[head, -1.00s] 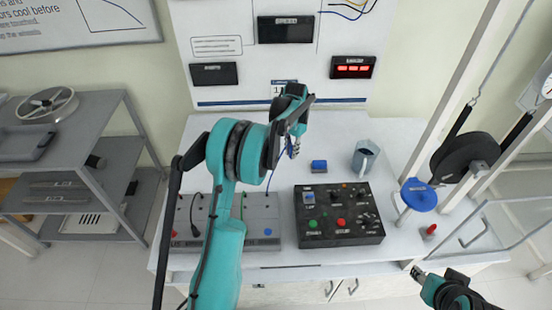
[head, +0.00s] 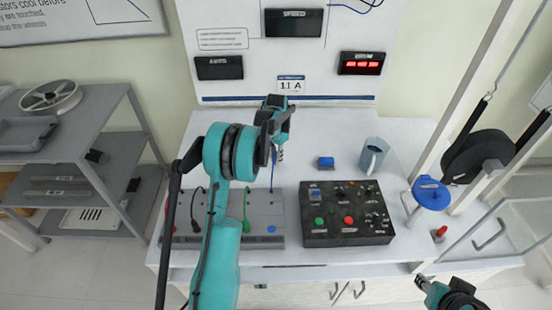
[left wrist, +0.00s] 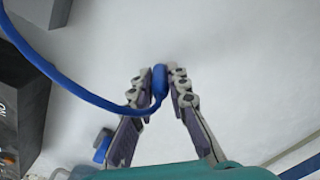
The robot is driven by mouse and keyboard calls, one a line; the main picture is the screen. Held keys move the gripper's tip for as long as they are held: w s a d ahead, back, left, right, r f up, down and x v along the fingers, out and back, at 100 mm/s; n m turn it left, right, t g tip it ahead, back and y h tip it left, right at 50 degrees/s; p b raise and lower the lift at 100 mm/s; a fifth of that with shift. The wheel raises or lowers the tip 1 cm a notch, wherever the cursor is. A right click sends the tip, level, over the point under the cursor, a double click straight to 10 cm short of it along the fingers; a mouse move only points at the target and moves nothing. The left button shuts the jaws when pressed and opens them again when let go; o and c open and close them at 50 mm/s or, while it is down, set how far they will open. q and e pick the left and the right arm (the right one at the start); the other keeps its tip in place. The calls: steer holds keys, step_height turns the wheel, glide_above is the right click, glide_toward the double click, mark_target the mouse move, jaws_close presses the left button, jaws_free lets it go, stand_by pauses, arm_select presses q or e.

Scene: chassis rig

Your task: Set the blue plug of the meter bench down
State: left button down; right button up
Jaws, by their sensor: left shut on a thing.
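The blue plug (left wrist: 160,80) is between the fingertips of my left gripper (left wrist: 158,88), which is shut on it. A blue cable (left wrist: 85,92) curves away from the plug to the upper left of the wrist view. In the head view my left gripper (head: 279,153) is above the white bench top (head: 300,130), behind the grey lead box (head: 262,211). The blue cable (head: 272,177) runs down from it towards that box. The plug itself is hardly visible there. My right gripper (head: 420,282) is at the lower right, away from the plug; its finger opening is unclear.
A black control box (head: 346,236) with coloured buttons stands right of the lead box. Behind it are a small blue block (head: 326,162) and a grey mug (head: 373,155). A blue disc (head: 430,192) stands at the right. Bare bench top lies around the left gripper.

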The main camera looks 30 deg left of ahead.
arm_select(q)
steer(key=shift+f, duration=0.15)
steer(key=c, duration=1.5)
jaws_free()
